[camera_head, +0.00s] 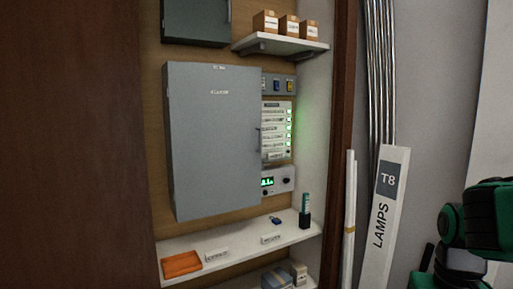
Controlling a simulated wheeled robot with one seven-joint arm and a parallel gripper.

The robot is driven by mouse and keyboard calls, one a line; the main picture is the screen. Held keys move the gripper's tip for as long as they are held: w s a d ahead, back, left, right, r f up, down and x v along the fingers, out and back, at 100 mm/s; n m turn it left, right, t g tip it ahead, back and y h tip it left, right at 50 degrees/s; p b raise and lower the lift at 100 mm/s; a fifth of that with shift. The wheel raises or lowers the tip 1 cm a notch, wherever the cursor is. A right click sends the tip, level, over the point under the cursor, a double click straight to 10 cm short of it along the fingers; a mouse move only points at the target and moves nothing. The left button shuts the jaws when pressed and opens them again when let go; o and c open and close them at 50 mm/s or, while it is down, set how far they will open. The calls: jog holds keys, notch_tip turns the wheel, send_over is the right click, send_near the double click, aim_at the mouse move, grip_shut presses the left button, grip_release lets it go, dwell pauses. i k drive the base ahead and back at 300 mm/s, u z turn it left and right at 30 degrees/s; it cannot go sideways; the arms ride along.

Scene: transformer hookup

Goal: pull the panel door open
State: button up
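The panel door (216,140) is the grey front of a tall wall-mounted cabinet in the recess. It looks closed, with two small labels near its top. A small dark handle (258,137) sits on its right edge. Green and black parts of my arm show at the lower right, well to the right of the cabinet. My gripper's fingers cannot be made out, and nothing of mine touches the door.
A shelf (240,243) below holds an orange item (181,264), small labels and a dark holder (304,220). Lit modules (276,130) sit right of the cabinet. A lamp box (385,215) and long tubes (380,75) lean right of the recess. A brown panel (70,150) fills the left.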

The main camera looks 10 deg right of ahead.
aim_at(216, 129)
jog(key=i, duration=0.9)
